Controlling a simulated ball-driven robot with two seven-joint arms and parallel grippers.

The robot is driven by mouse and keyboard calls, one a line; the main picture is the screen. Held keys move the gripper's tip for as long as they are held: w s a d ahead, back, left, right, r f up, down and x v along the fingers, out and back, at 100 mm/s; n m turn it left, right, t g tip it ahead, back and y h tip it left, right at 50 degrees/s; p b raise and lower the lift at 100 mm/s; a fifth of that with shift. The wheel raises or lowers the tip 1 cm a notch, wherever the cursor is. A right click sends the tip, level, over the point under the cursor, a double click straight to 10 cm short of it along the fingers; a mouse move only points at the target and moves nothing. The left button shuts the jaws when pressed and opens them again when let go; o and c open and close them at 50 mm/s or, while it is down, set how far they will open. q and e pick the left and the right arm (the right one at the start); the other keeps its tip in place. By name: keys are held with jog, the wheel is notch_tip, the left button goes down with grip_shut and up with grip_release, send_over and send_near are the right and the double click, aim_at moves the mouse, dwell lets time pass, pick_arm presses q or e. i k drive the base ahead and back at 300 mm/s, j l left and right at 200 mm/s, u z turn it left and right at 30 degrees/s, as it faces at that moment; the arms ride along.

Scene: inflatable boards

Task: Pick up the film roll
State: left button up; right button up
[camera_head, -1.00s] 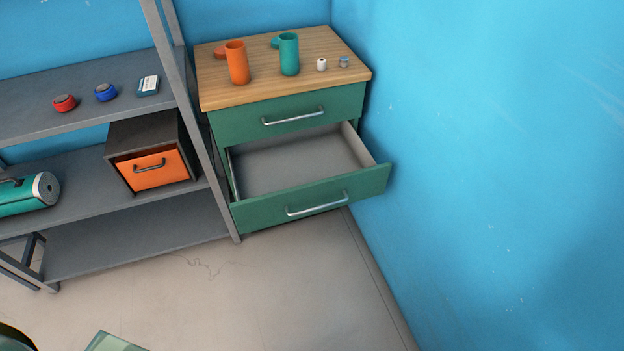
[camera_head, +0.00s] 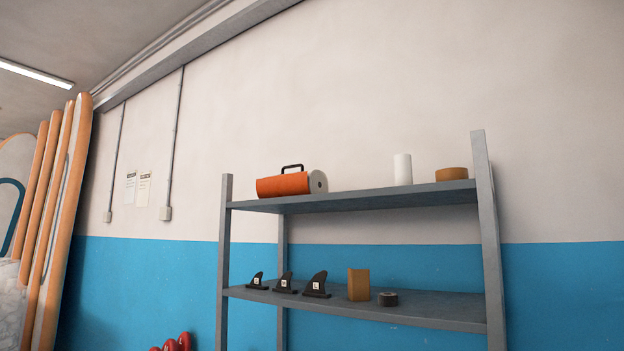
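A white upright roll (camera_head: 402,169), which may be the film roll, stands on the top shelf of a grey rack. An orange cylinder (camera_head: 284,185) with a black handle and a white round end with a dark hole lies on the same shelf to its left. I cannot tell for certain which of these the film roll is. Neither of my grippers is in view.
A brown tape roll (camera_head: 452,174) lies right of the white roll. The lower shelf (camera_head: 435,309) holds several black fins (camera_head: 316,285), a tan block (camera_head: 358,285) and a dark roll (camera_head: 387,298). Orange-edged boards (camera_head: 62,220) lean at left. Red rounded objects (camera_head: 172,344) show at the bottom.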

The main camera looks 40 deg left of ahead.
aim_at(403, 162)
jog(key=u, duration=0.85)
